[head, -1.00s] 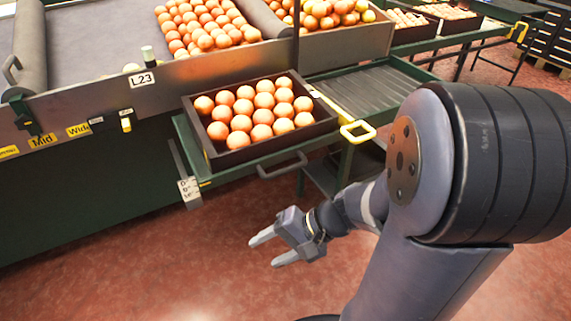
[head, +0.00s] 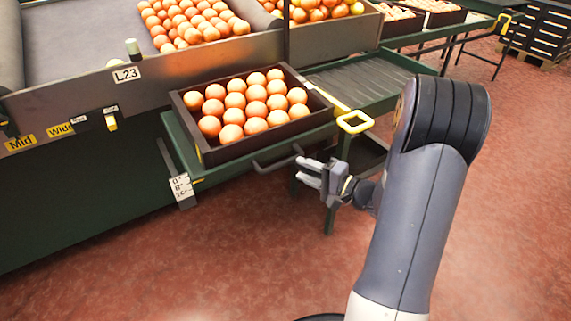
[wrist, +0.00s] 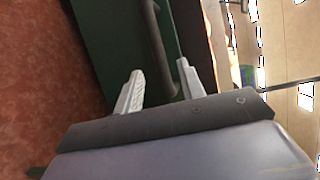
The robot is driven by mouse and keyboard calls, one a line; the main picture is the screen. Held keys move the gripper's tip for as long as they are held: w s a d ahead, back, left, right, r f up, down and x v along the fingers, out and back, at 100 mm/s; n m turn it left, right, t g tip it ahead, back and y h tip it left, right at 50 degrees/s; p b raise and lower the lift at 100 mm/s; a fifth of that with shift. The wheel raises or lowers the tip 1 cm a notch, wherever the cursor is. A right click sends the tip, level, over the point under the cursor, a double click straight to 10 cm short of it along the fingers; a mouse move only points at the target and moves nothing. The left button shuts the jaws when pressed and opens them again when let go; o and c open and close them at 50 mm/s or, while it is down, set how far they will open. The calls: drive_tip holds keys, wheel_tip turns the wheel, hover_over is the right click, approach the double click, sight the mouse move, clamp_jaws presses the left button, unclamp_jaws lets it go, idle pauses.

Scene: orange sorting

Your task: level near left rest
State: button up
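The near left rest (head: 228,172) is a green shelf on the front of the machine, with a dark crate (head: 255,151) of oranges on it. A dark handle (head: 277,163) runs along its front edge. A white scale plate (head: 182,188) hangs at the rest's left corner; a small yellow mark sits beside its upper part, and I cannot read the exact angle. My gripper (head: 302,172) is open and empty, close to the right end of the handle. In the wrist view the two fingers (wrist: 160,86) are spread, and the dark handle (wrist: 157,38) shows ahead, roughly between them, apart from the tips.
A yellow-handled green rest (head: 355,122) with an empty grey slatted top stands to the right. The red floor (head: 240,260) in front is clear.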

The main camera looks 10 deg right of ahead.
sight(288, 164)
drive_tip(key=b+x, duration=0.1)
drive_tip(key=x, duration=0.5)
drive_tip(key=shift+w+a, duration=0.2)
drive_tip(key=shift+a, duration=0.1)
drive_tip(key=shift+c, duration=0.4)
clamp_jaws()
